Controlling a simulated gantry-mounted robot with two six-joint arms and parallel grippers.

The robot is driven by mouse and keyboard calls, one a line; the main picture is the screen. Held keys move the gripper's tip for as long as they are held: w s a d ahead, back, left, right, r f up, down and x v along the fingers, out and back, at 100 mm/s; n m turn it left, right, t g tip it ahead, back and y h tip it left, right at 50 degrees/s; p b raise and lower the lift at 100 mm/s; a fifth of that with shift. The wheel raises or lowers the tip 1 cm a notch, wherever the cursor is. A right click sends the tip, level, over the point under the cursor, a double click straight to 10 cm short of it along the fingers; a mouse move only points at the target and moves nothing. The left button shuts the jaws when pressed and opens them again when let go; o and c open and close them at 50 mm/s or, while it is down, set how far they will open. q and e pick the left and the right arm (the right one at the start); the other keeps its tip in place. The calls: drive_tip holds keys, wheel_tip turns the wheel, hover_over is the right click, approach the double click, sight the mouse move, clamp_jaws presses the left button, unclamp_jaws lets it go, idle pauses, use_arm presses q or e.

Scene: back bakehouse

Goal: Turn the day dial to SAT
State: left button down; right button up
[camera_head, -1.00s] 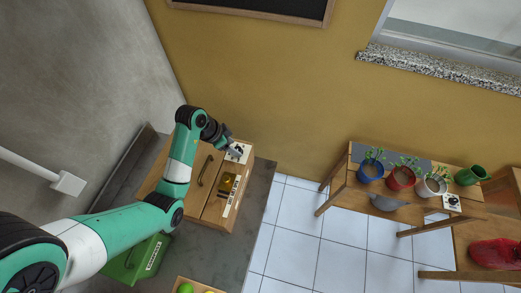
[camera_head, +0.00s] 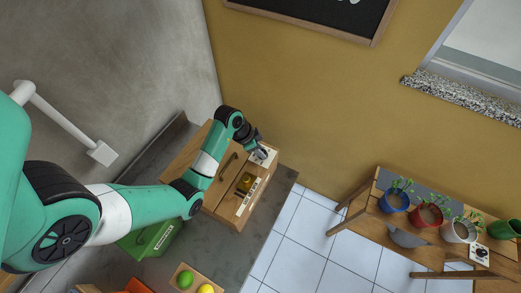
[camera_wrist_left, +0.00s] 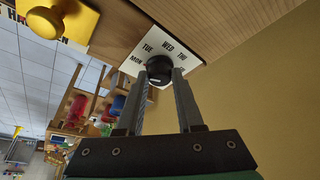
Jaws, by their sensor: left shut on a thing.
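MON, TUE, WED and THU show around the knob; the lettering on the right is partly covered by a finger. I cannot tell which day the knob points to. My left gripper (camera_wrist_left: 160,80) is shut on the knob, one finger on each side. My right gripper is not in view.
A green box (camera_head: 152,238) and a tray with fruit (camera_head: 195,281) are nearby. A bench (camera_head: 385,233) at the right holds plant pots and another white plate with a black knob (camera_head: 479,252).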

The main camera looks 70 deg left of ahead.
use_arm(q)
drive_tip(key=shift+m, duration=0.4)
drive_tip(key=m, duration=0.1)
drive_tip(key=m+h, duration=0.1)
drive_tip(key=m, duration=0.1)
drive_tip(key=m+h, duration=0.1)
drive_tip(key=m, duration=0.1)
drive_tip(key=shift+w+a+g, duration=0.15)
drive_tip(key=shift+a+g, duration=0.1)
drive_tip(key=shift+g, duration=0.15)
drive_tip(key=m+g, duration=0.1)
drive_tip(key=m, duration=0.2)
drive_tip(key=m+h, duration=0.1)
drive_tip(key=m, duration=0.1)
drive_tip(key=shift+w+a+m+g+h, duration=0.2)
drive_tip(key=shift+m+g+h, duration=0.1)
drive_tip(key=shift+m+g, duration=0.1)
drive_tip(key=m+g, duration=0.1)
drive_tip(key=m, duration=0.2)
drive_tip(key=shift+w+m+h, duration=0.1)
drive_tip(key=shift+m+h, duration=0.2)
drive_tip(key=shift+w+m+g+b, duration=0.15)
drive_tip(key=shift+m+g+b, duration=0.65)
drive_tip(key=shift+m, duration=0.9)
drive_tip(key=c, duration=0.6)
unclamp_jaws()
drive_tip(key=shift+d, duration=0.1)
drive_tip(key=shift+o, duration=0.2)
